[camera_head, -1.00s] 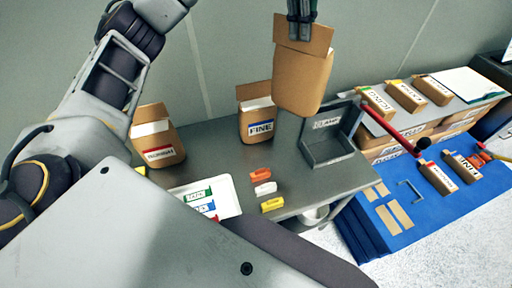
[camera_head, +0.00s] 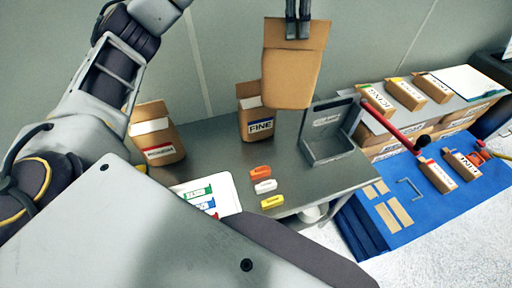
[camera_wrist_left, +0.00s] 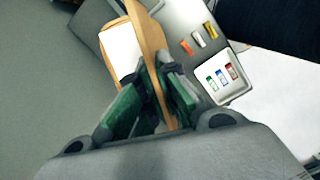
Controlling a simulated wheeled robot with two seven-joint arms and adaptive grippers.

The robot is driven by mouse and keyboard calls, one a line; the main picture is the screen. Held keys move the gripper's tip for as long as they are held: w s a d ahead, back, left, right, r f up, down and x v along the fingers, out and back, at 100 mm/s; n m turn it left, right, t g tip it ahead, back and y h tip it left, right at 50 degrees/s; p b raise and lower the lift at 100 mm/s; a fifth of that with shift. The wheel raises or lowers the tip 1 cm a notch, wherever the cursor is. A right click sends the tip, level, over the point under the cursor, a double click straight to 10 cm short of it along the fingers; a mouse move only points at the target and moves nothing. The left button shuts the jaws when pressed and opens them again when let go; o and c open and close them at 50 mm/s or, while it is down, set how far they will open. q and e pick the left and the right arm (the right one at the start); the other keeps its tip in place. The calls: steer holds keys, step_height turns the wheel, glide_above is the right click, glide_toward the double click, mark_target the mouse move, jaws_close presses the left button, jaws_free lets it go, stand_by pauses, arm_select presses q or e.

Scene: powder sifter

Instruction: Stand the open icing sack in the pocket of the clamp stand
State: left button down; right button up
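My left gripper (camera_head: 298,38) comes in at the top of the head view, shut on the upper edge of an open brown sack (camera_head: 293,78). The sack hangs in the air, slightly tilted, and no label shows on its visible face. In the left wrist view, the green fingers (camera_wrist_left: 158,95) pinch one wall of the sack (camera_wrist_left: 150,38), and white contents show inside. The grey clamp stand (camera_head: 329,150) stands on the table to the lower right of the sack, and its pocket looks empty. My right gripper is not in view.
An open FINE sack (camera_head: 255,127) and an open red-labelled sack (camera_head: 158,152) stand at the table's back. Orange, white and yellow clips (camera_head: 264,186) and a white tray (camera_head: 228,190) lie in front. A red-handled tool (camera_head: 390,124) and a blue mat (camera_head: 376,228) are at right.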

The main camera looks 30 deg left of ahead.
arm_select(q)
steer(key=shift+f, duration=0.1)
stand_by(0.7)
glide_above(286, 105)
steer(key=shift+w+a+f+b, duration=0.1)
steer(key=shift+w+f+b, duration=0.1)
steer(key=shift+f, duration=1.8)
steer(key=shift+w+f+b, duration=0.1)
steer(key=shift+f+b, duration=0.1)
steer(key=shift+f, duration=1.8)
steer(key=shift+f+p, duration=1)
steer(key=shift+f, duration=6.7)
step_height(286, 105, down, 4)
steer(key=shift+f+p, duration=0.1)
steer(key=shift+p, duration=0.25)
